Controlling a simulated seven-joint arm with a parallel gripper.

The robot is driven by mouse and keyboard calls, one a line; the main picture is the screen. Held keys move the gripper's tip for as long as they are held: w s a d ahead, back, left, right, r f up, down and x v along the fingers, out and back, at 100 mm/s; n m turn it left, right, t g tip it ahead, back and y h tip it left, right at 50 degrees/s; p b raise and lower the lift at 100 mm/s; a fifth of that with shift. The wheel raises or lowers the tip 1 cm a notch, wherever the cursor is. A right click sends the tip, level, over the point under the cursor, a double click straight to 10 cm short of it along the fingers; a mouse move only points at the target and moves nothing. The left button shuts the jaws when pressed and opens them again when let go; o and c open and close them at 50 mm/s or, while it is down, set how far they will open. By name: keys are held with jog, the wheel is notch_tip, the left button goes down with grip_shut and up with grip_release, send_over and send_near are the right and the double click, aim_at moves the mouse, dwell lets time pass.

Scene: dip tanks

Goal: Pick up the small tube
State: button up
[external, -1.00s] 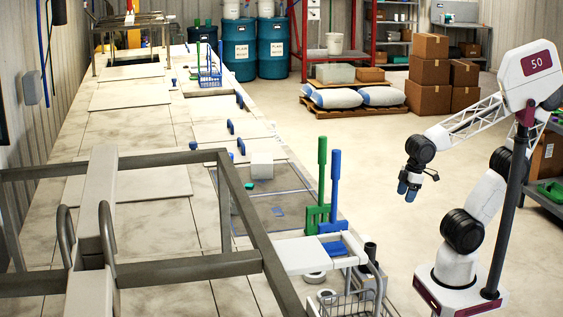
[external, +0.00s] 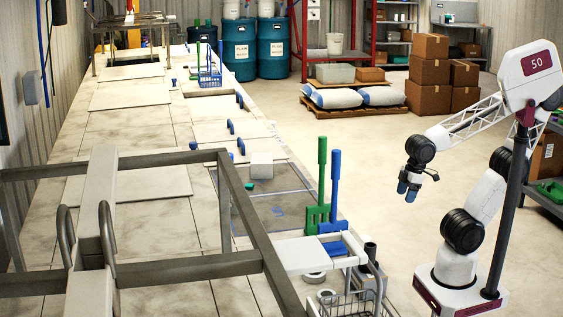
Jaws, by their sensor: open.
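My gripper (external: 408,190) is at the right, with dark fingers and blue tips pointing down. It is open and appears empty, hanging over the bare floor and apart from the long bench. I cannot tell for sure which thing is the small tube. A short dark upright cylinder (external: 370,250) stands at the bench's near right end, left of and nearer the camera than my gripper. Two pale ring-shaped pieces, one (external: 314,277) behind the other (external: 326,296), lie close to it.
A wire basket (external: 350,305) and a white shelf (external: 305,255) are at the near end. Green (external: 322,175) and blue (external: 335,185) long-handled tools stand upright by the tank (external: 280,220). A grey metal frame (external: 190,268) crosses the foreground. Open floor (external: 350,150) lies between bench and arm.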

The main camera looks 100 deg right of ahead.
jog(key=w+d+r+m+t+y, duration=0.1)
jog(key=w+d+r+m+y, duration=0.15)
jog(key=w+m, duration=0.85)
jog(key=w+d+r+m+y, duration=0.2)
jog(key=w+d+m+y, duration=0.15)
jog(key=w, duration=1.55)
jog(key=w+d+f+m+t+y, duration=0.1)
jog(key=w+d+m, duration=0.3)
jog(key=w+d, duration=0.4)
jog(key=w+d+f+m+t+y, duration=0.1)
jog(key=w+d+f+m+t, duration=0.2)
jog(key=w+d, duration=0.5)
jog(key=w+d+f+m+t+y, duration=0.1)
jog(key=w+d+f+m+t, duration=0.1)
jog(key=w+d+m, duration=0.4)
jog(key=shift+w+d+t, duration=0.3)
jog(key=shift+w+d, duration=0.85)
jog(key=shift+d, duration=0.15)
jog(key=shift+x, duration=1.35)
jog(key=shift+a+f, duration=0.1)
